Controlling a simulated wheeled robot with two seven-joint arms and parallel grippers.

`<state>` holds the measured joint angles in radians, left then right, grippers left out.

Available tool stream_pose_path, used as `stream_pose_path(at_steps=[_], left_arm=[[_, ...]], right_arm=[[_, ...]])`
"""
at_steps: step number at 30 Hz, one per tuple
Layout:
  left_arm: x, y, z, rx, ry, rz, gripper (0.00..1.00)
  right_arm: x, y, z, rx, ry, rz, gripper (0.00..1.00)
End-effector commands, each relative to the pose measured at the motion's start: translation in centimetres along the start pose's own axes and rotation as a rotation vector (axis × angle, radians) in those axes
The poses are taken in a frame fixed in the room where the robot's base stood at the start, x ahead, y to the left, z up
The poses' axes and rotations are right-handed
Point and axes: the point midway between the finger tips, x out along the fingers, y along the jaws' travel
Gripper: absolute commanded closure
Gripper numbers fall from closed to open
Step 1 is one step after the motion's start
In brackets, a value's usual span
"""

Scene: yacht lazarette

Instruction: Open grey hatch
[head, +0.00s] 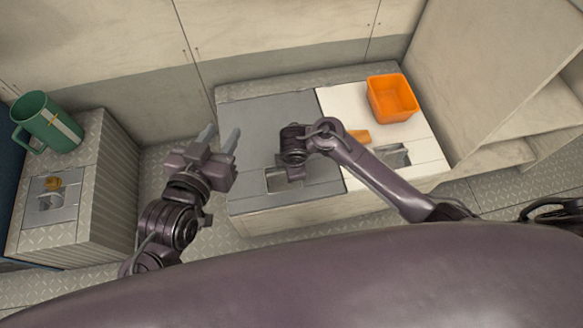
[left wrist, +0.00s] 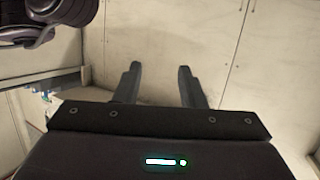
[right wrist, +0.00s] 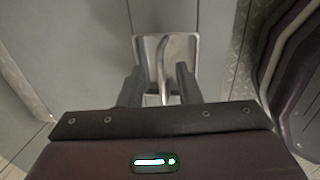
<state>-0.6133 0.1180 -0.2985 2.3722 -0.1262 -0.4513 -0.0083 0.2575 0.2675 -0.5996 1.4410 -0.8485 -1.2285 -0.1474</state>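The grey hatch (head: 262,125) is the flat lid on the left half of the low bench and lies closed. Its recessed metal handle (head: 283,180) is near the front edge. The right wrist view shows this recess with an upright bar in it (right wrist: 165,60). My right gripper (right wrist: 158,83) is over the recess, its fingers apart on either side of the bar; I cannot tell whether they touch it. In the head view its fingers are mostly hidden by the wrist. My left gripper (head: 219,140) is open and empty, raised left of the bench.
A white lid (head: 335,103) beside the grey hatch bears an orange bin (head: 392,98) and a small orange object (head: 359,136). A green mug (head: 47,122) stands on a left-hand locker (head: 92,160).

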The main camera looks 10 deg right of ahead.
Motion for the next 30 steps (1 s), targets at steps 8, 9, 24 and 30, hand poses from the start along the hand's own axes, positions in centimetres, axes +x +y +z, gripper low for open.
stream_pose_path(at_steps=[8, 9, 24, 30], left_arm=[[-0.1, -0.3, -4.8, 0.01, 0.219, -0.005, 0.64], [-0.1, -0.3, -5.3, 0.011, 0.239, -0.005, 0.64], [-0.4, -0.3, -6.5, 0.014, 0.291, -0.006, 0.64], [-0.3, -0.3, -6.4, 0.014, 0.29, -0.005, 0.64]], right_arm=[[1.1, 0.0, 0.0, 0.0, 0.0, 0.0, 0.69], [1.2, 0.0, 0.0, 0.0, 0.0, 0.0, 0.69], [1.4, 0.0, 0.0, 0.0, 0.0, 0.0, 0.76], [1.3, 0.0, 0.0, 0.0, 0.0, 0.0, 1.0]])
